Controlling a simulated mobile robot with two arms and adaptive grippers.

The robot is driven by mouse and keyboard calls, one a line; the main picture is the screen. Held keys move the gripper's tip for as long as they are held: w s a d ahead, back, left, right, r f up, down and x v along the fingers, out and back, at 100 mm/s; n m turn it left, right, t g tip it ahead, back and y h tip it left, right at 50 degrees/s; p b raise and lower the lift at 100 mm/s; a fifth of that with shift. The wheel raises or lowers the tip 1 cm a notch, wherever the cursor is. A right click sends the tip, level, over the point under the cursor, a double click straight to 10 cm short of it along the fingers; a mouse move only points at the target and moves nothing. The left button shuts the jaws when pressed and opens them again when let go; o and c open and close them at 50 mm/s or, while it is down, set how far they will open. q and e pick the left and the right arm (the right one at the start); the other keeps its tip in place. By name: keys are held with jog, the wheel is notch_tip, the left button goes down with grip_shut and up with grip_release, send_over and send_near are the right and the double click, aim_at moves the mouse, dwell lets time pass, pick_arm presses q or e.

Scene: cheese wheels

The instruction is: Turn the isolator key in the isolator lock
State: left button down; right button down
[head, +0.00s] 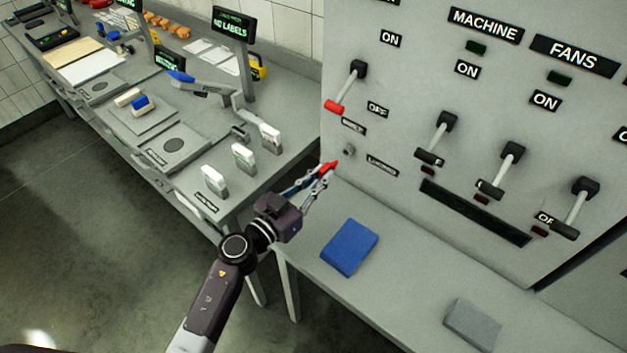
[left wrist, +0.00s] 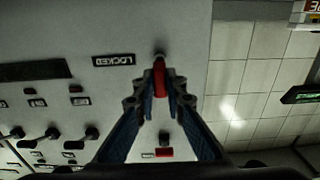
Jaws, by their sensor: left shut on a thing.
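My left gripper (head: 326,172) is shut on the red isolator key (head: 331,165), just in front of the grey switch panel. In the left wrist view the red key (left wrist: 160,82) sits between the two fingertips (left wrist: 160,92). The isolator lock (head: 348,150) is a small round grey fitting on the panel, beside the label "LOCKED" (head: 382,166). In the left wrist view the lock (left wrist: 159,58) lies straight beyond the key. In the head view a small gap shows between them; whether the key's hidden tip reaches in, I cannot tell. My right gripper is not in view.
A red-ended lever (head: 345,89) stands above the lock, with several black-handled levers (head: 437,138) to its right. A blue block (head: 349,247) and a grey block (head: 472,325) lie on the bench below. Another bench (head: 250,185) with white-fronted items stands left.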

aim_at(334, 162)
pick_arm(q)
jog(key=shift+x, duration=1.2)
jog(key=shift+w, duration=0.1)
jog(key=shift+p, duration=0.4)
jog(key=shift+p, duration=0.55)
dwell(0.6)
jog(key=shift+w+d, duration=0.25)
dwell(0.3)
jog(key=shift+w+d, duration=0.2)
jog(key=shift+w, duration=0.05)
jog(key=shift+x, duration=0.9)
